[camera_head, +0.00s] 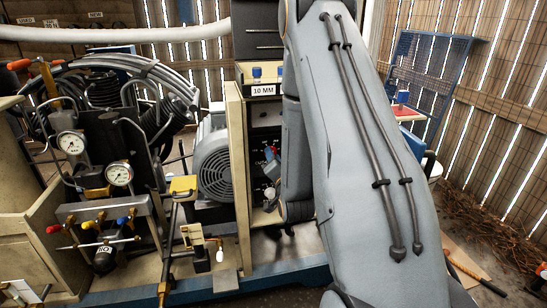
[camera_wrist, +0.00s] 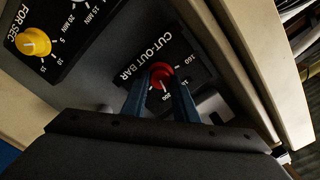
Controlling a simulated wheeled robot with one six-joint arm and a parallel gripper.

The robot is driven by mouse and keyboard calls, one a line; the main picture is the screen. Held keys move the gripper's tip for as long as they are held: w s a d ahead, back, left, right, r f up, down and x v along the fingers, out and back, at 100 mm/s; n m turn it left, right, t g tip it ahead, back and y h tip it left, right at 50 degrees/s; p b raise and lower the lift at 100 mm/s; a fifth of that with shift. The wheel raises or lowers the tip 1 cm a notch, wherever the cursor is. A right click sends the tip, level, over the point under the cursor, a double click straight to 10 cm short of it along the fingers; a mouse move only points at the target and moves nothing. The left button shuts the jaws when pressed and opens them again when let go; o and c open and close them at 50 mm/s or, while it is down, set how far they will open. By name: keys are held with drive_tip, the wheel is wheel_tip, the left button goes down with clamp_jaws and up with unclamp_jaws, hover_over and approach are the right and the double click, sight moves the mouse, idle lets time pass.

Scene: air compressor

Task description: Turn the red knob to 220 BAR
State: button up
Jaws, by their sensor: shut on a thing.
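The red knob (camera_wrist: 161,77) sits on a black plate (camera_wrist: 150,50) marked "CUT-OUT BAR" in the wrist view, with "160" and "200" readable beside it. A pale pointer mark on the knob is near the "200"; a 220 mark is not readable. My gripper (camera_wrist: 161,88) is shut on the red knob, one blue finger on either side.
A yellow knob (camera_wrist: 34,41) on a "FOR SEC" plate is at the upper left in the wrist view. A pale cabinet edge (camera_wrist: 236,65) runs close on the right. The head view shows pressure gauges (camera_head: 71,142), a motor (camera_head: 214,160) and a blue rack (camera_head: 428,65).

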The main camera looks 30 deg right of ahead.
drive_tip(key=m+p, duration=0.1)
drive_tip(key=m, duration=1)
drive_tip(key=shift+a+f, duration=0.1)
drive_tip(key=shift+f, duration=0.05)
drive_tip(key=shift+m, duration=0.5)
drive_tip(key=o, duration=1.1)
drive_tip(key=shift+c, duration=0.2)
drive_tip(key=v, duration=0.7)
drive_tip(key=shift+s, duration=0.4)
drive_tip(key=shift+a, duration=0.15)
